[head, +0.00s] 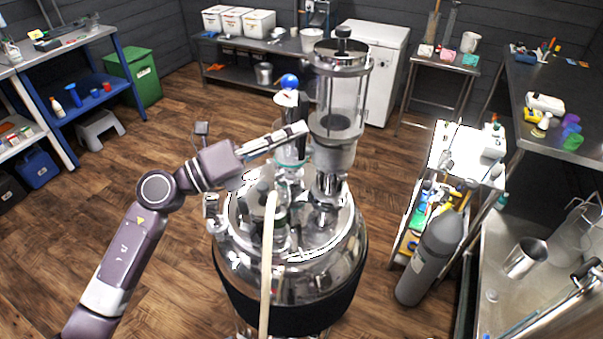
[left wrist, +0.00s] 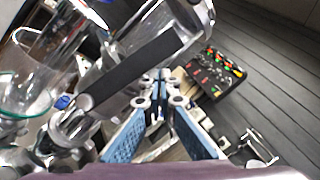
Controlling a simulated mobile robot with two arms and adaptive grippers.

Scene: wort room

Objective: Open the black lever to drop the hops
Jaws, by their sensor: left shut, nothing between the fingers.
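The hop dropper is a clear glass cylinder (head: 345,100) with a metal lower body (head: 334,155), standing on top of the steel kettle (head: 345,240). The black lever (left wrist: 140,68) is a flat bar slanting across the left wrist view.
A blue-topped fitting (head: 289,82) stands just behind my left gripper. A pale hose (head: 267,265) runs down the kettle's front. A grey gas cylinder (head: 430,258) and a cart stand on the right.

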